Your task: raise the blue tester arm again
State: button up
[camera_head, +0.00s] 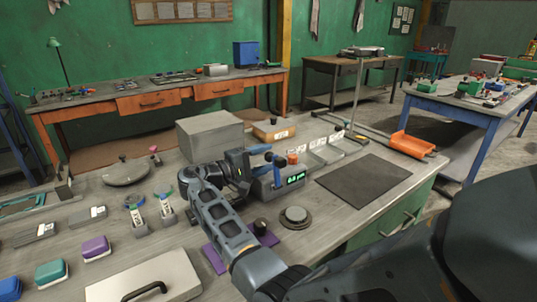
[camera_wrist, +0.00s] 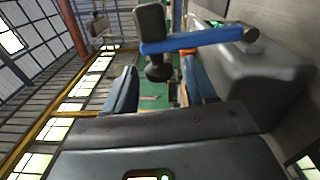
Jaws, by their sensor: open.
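The tester (camera_head: 290,179) is a grey box with a lit green readout and an orange-red knob on the bench. Its blue arm (camera_head: 259,149) shows beside my gripper in the head view. In the wrist view the blue arm (camera_wrist: 195,41) runs across the upper middle, with a black block at its left end and a dark round pad below that. My gripper (camera_head: 243,166) is open at the tester's left side. In the wrist view my gripper (camera_wrist: 160,88) has the dark pad showing between its two fingers; whether they touch it, I cannot tell.
A grey box (camera_head: 210,134) and a cardboard box (camera_head: 273,131) stand behind. Small trays (camera_head: 325,152) and a dark mat (camera_head: 364,181) lie to the right. A round metal disc (camera_head: 296,216) sits in front. Two stamp-like tools (camera_head: 138,215) stand left.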

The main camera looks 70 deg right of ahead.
jog(key=shift+x, duration=1.05)
grip_shut()
